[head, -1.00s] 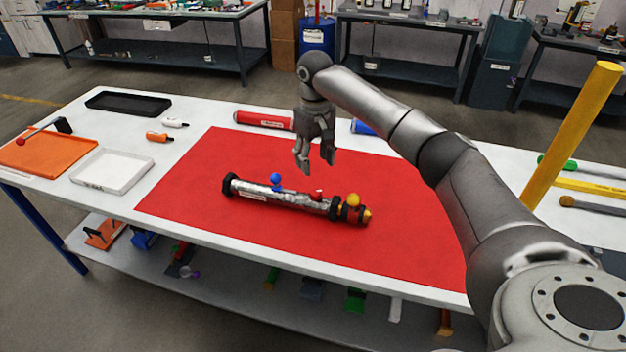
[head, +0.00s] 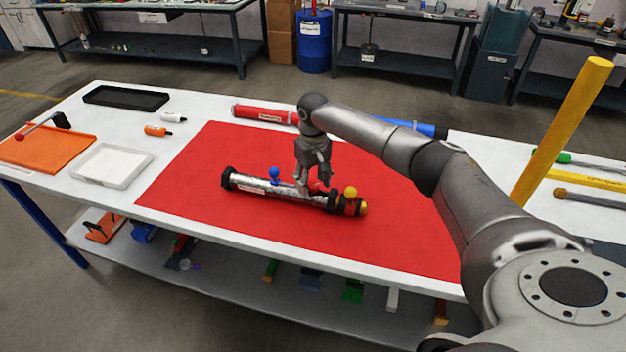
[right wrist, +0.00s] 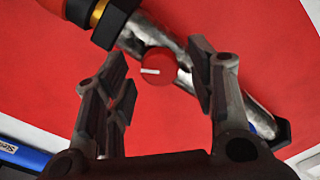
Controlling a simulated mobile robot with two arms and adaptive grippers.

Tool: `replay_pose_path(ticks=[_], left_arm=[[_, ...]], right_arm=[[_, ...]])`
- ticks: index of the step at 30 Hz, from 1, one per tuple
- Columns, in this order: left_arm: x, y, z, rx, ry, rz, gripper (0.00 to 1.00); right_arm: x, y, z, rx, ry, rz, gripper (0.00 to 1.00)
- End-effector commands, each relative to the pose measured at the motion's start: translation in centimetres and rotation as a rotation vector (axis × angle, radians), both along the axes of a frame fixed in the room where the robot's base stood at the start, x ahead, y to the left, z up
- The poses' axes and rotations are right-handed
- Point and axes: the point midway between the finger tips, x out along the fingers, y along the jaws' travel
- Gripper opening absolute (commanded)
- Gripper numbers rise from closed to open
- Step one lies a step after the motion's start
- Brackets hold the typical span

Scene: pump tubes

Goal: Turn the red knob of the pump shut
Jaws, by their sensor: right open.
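The pump (head: 250,183) is a silver tube with black collars lying on the red mat (head: 220,245). It carries a blue knob (head: 274,173), a red knob (head: 316,186) and a yellow knob (head: 351,192). My right gripper (head: 313,187) is over the pump at the red knob, partly hiding it. In the right wrist view, the red knob (right wrist: 157,67) with a white line on its face shows between the two open fingers (right wrist: 160,85), apart from both. The white line lies roughly level in that picture. My left gripper is not in view.
A red tube (head: 262,114) and a blue tube (head: 410,126) lie behind the mat. A white tray (head: 112,164), an orange tray (head: 50,153) and a black tray (head: 126,98) are at the left. A yellow post (head: 563,130) stands at the right. The mat's front is clear.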

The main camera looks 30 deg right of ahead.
Motion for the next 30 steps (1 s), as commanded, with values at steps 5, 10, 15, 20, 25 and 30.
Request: replay_pose_path(ticks=[5, 10, 15, 20, 25, 30], left_arm=[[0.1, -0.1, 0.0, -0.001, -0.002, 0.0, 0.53], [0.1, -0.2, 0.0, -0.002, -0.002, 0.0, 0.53], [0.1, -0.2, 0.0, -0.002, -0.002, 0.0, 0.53], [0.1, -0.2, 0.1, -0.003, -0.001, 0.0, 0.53], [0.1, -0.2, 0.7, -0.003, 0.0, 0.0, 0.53], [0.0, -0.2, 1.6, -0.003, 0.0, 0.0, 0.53]], right_arm=[[0.0, 0.0, 0.0, 0.0, 0.0, 0.0, 0.45], [0.0, 0.0, 0.0, 0.0, 0.0, 0.0, 0.23], [0.0, 0.0, 0.0, 0.0, 0.0, 0.0, 0.06], [0.0, 0.0, 0.1, 0.001, 0.0, 0.01, 0.06], [0.0, 0.1, 0.1, 0.001, 0.002, 0.063, 0.06], [0.0, 0.1, 0.2, 0.002, 0.003, 0.167, 0.06]])
